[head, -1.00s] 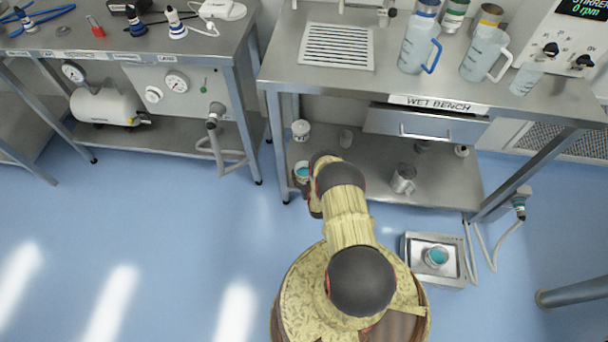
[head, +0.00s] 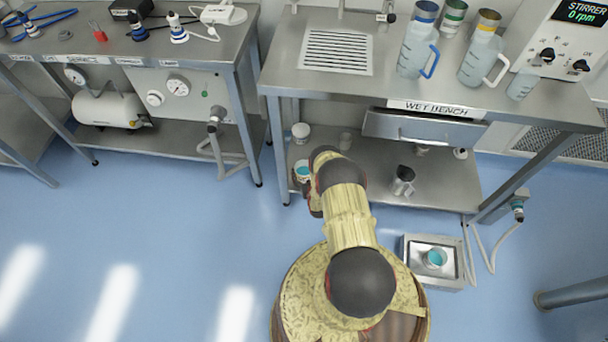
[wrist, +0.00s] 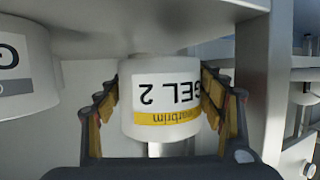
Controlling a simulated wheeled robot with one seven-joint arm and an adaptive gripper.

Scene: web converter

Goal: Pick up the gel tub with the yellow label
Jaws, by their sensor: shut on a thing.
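The gel tub with the yellow label (wrist: 160,100) fills the middle of the wrist view, where it appears upside down. It is white, with "GEL 2" and a yellow band on its label. My gripper (wrist: 160,108) is shut on its sides, one padded finger on each side. In the head view, a tub with a teal top (head: 302,171) shows at the left end of the wet bench's lower shelf, beside my arm; it appears to be the held one. My arm hides most of my gripper there. I cannot tell whether the tub touches the shelf.
Another white tub with a grey label (wrist: 25,65) stands close by in the wrist view. The bench leg (head: 278,150) is near on the left. A tray (head: 455,275) lies on the floor.

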